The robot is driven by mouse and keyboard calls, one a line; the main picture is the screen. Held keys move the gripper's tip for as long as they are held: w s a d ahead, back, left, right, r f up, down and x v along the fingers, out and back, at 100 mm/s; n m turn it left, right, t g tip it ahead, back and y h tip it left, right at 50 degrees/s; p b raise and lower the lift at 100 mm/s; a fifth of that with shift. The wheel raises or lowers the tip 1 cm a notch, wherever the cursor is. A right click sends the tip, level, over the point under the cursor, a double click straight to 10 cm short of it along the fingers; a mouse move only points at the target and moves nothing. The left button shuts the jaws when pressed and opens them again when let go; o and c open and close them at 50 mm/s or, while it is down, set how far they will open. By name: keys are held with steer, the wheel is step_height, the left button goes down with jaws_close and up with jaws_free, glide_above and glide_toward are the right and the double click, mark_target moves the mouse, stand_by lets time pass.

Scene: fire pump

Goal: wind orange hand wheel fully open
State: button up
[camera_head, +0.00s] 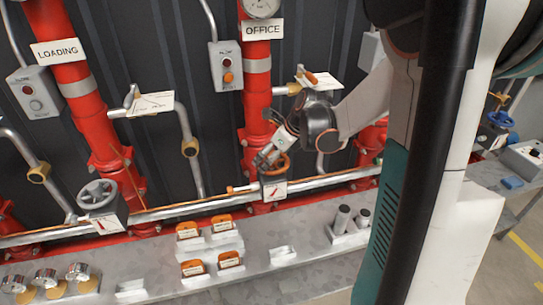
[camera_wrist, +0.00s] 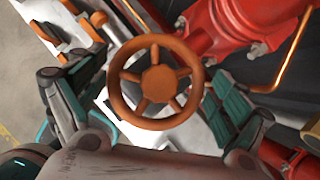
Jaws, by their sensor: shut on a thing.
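The orange hand wheel (camera_head: 279,166) sits on the valve of the red pipe under the OFFICE sign. In the wrist view the spoked wheel (camera_wrist: 157,83) is seen face on, with its round hub in the middle. My gripper (camera_head: 266,160) comes down on it from the upper right. In the wrist view my gripper (camera_wrist: 152,88) has one green-padded finger on each side of the wheel, shut on its rim. The exact contact at the rim is partly hidden.
A grey hand wheel (camera_head: 98,193) is on the LOADING pipe (camera_head: 75,95) at left. A silver horizontal pipe (camera_head: 170,211) runs below the wheels. The grey bench (camera_head: 150,268) in front holds orange-topped blocks (camera_head: 189,229) and dark cylinders (camera_head: 342,218). A control box (camera_head: 225,67) hangs above.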

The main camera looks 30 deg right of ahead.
steer(key=shift+f+n+y, duration=0.1)
steer(key=shift+n+y, duration=0.3)
steer(key=shift+n, duration=0.3)
steer(key=n+g+y, duration=0.1)
steer(key=n, duration=0.2)
steer(key=shift+d, duration=0.1)
steer(key=n+g+y, duration=0.1)
steer(key=n+g, duration=0.1)
steer(key=n, duration=0.2)
steer(key=shift+n+g+y, duration=0.3)
steer(key=shift+n, duration=0.2)
